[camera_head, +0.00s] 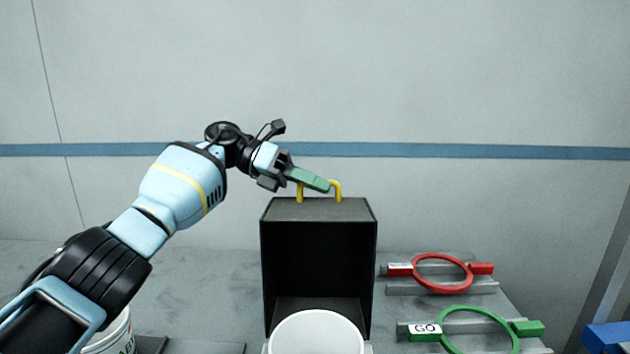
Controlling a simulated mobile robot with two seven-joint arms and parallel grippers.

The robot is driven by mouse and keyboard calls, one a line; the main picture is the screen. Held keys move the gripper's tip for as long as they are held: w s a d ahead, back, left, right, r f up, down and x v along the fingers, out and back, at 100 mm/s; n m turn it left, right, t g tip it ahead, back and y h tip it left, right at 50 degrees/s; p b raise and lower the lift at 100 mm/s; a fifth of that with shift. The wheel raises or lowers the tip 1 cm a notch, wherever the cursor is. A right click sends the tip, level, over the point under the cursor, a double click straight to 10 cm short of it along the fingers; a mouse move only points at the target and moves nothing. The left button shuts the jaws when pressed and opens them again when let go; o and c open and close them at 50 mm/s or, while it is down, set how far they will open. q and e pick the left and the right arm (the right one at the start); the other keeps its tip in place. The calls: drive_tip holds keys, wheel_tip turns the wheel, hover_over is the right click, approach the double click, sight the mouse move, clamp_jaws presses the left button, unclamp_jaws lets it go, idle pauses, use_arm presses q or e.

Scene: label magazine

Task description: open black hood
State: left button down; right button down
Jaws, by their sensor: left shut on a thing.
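The black hood (318,248) is a dark box in the middle of the head view, with its hollow inside facing me. A yellow handle (338,189) stands on its top face. My left gripper (316,182), with green fingers, reaches in from the left and is shut on the yellow handle. The fingers cover the middle of the handle's bar. My right gripper is not in view.
A white round thing (316,335) shows at the hood's lower front. To the right, a red ring (441,288) and a green ring marked GO (515,345) lie on grey holders. A blue object (605,338) is at the right edge. A white tub (112,336) stands lower left.

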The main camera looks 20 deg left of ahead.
sight(277, 198)
use_arm(q)
drive_tip(key=shift+f, duration=0.1)
idle(0.3)
